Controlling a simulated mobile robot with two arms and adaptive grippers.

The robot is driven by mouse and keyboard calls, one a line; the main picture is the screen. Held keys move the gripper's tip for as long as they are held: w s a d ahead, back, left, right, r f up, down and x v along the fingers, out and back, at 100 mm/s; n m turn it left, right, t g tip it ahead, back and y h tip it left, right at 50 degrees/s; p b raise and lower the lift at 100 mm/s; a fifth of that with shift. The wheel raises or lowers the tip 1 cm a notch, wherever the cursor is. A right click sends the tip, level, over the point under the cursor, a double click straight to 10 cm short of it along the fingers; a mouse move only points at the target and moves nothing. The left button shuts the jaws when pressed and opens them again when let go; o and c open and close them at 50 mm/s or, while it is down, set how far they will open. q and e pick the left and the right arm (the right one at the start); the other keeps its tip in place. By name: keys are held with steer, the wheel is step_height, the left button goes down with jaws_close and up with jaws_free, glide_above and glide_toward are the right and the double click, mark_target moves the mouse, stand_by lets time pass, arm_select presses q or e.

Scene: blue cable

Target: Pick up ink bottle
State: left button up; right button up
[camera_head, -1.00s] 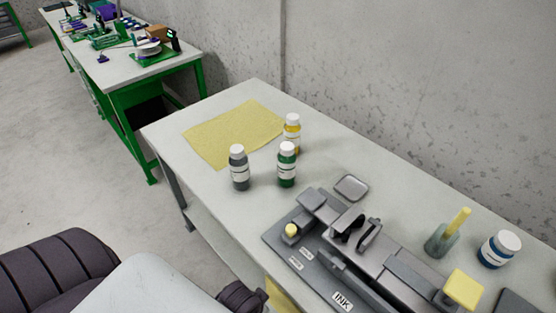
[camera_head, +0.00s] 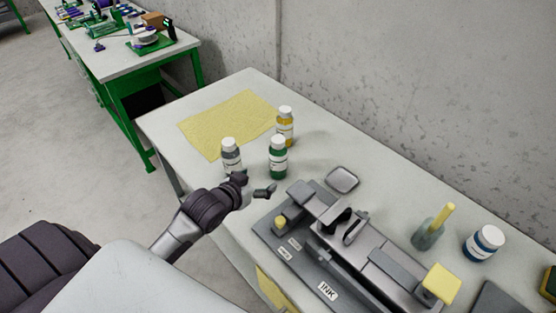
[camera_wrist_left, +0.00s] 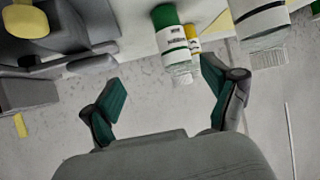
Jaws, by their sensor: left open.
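Three white-capped ink bottles stand upright together near the yellow sheet: a dark grey one (camera_head: 231,160), a green one (camera_head: 278,160) and a yellow one (camera_head: 285,128). A blue ink bottle (camera_head: 481,244) stands at the right. My left gripper (camera_head: 256,184) is open and empty at the table's front edge, just in front of the grey and green bottles. It partly hides the grey bottle's base. The left wrist view is upside down; there the green bottle (camera_wrist_left: 172,40) shows beyond the open fingers (camera_wrist_left: 163,82), with the grey bottle (camera_wrist_left: 262,28) to the right. My right gripper is not in view.
A grey ink machine (camera_head: 345,250) stands right of my gripper, with a small metal dish (camera_head: 342,180) behind it. A cup with a yellow stick (camera_head: 429,234) stands near the blue bottle. The yellow sheet (camera_head: 215,125) lies flat at the left, by a wall behind the table.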

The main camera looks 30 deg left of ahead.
mark_target(275, 150)
arm_select(q)
steer(key=shift+t, duration=0.8)
steer(key=w, duration=0.3)
steer(key=w+a, duration=0.1)
steer(key=w, duration=0.6)
steer(key=shift+w+a, duration=0.2)
steer(key=shift+a, duration=0.05)
steer(key=shift+p+x, duration=0.7)
steer(key=shift+x, duration=2.1)
steer(key=shift+s+a, duration=0.1)
steer(key=shift+a, duration=0.05)
jaws_close()
